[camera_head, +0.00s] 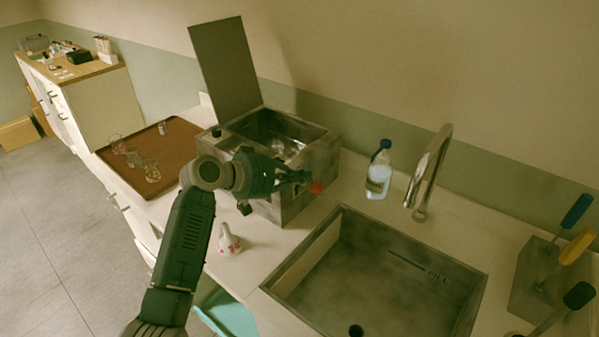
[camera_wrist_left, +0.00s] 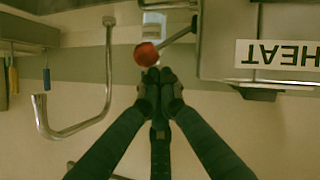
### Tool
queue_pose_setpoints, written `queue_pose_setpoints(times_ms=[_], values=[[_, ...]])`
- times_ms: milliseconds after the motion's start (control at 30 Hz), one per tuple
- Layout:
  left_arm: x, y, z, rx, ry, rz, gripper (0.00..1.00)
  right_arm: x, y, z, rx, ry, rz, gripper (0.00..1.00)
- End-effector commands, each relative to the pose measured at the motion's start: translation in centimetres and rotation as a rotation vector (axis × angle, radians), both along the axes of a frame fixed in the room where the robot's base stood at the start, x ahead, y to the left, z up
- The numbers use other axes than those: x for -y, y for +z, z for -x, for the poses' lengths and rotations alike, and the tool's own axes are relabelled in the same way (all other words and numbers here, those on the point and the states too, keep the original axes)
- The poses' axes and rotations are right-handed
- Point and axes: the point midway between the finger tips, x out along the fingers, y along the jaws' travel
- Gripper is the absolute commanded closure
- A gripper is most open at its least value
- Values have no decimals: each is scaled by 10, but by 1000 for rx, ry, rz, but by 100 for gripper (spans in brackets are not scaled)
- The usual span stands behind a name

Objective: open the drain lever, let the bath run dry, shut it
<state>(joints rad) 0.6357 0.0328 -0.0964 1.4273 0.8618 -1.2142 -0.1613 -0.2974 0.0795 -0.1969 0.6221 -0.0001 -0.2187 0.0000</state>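The metal bath (camera_head: 318,158) stands on the counter with its lid (camera_head: 226,70) raised, and something glassy shows inside. Its drain lever has a red knob (camera_head: 316,188) at the front right side. The left wrist view, upside down, shows the red knob (camera_wrist_left: 146,54) on a thin rod slanting from the bath's side. My left gripper (camera_head: 304,178) is beside the knob; in the left wrist view its fingers (camera_wrist_left: 158,78) are drawn together just short of the knob, with nothing seen between them. I cannot tell whether they touch the knob. The water level is not readable.
A sink (camera_head: 390,275) and a tap (camera_head: 430,175) are to the right. A bottle (camera_head: 379,170) stands behind the knob, and a small white flask (camera_head: 229,240) stands in front of the bath. A brown tray (camera_head: 130,172) with glassware lies left. A tool holder (camera_head: 536,272) stands far right.

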Motion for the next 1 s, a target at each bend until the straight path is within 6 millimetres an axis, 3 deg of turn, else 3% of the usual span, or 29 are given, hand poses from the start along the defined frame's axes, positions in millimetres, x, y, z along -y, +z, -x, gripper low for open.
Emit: queue_pose_setpoints(times_ms=[200, 1000], values=[[0, 0, 0, 1, 0, -3, 100, -9, 0, 6, -9, 3, -10, 57], [9, -6, 7, 85, -1, -119, 100, 3, 5, 5, -8, 3, 4, 57]])
